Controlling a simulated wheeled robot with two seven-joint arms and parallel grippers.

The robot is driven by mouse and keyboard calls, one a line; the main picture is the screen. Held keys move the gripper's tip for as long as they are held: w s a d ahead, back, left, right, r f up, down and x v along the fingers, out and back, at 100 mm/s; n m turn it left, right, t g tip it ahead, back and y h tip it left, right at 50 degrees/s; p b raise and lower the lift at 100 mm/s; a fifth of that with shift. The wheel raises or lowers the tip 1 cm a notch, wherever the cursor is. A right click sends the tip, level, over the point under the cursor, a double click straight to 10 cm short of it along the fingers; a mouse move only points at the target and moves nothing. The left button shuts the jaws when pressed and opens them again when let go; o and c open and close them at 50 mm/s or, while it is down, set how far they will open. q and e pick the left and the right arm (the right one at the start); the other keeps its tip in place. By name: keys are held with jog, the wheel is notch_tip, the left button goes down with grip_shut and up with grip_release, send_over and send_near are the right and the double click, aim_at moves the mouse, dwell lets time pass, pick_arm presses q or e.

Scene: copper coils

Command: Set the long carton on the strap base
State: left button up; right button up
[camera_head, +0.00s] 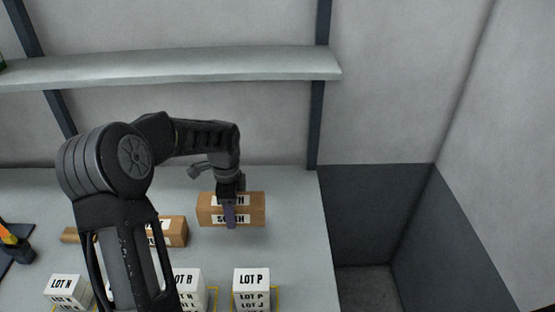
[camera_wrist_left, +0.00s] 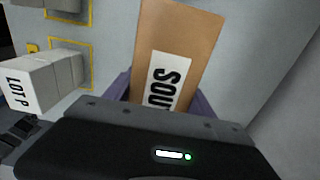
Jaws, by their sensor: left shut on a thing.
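My left gripper (camera_head: 230,216) is shut on a long brown carton (camera_head: 256,208) with white labels. The label reads "SOU..." in the left wrist view, where the carton (camera_wrist_left: 186,38) stands between the purple fingers. In the head view the carton lies level across the gripper near the right end of the table. I cannot tell whether it touches the table. Another brown carton (camera_head: 176,232) with a white label lies to its left, partly hidden behind my arm. I cannot make out for certain which thing is the strap base. My right gripper is not in view.
White blocks marked LOT P (camera_head: 251,282), LOT R (camera_head: 188,284) and LOT N (camera_head: 66,288) stand at the front, with yellow outlines around some. A dark object with an orange part (camera_head: 10,236) is at the left edge. A shelf (camera_head: 180,68) spans above. Table (camera_head: 290,235) is bare right of the carton.

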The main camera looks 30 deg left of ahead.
aim_at(247, 214)
pick_arm(q)
jog(key=n, duration=0.6)
jog(key=shift+s, duration=0.25)
jog(key=d+n, duration=0.1)
jog(key=w+d+n+b, duration=0.1)
jog(key=d+n, duration=0.2)
jog(key=n, duration=0.1)
jog(key=shift+w+d+f, duration=0.15)
jog(key=shift+w+f, duration=0.05)
jog(key=shift+f, duration=0.1)
jog(key=w+d+n+b, duration=0.1)
jog(key=w+d+b, duration=0.2)
jog(key=d, duration=1.3)
jog(key=shift+w+d+r, duration=0.25)
jog(key=shift+w, duration=0.1)
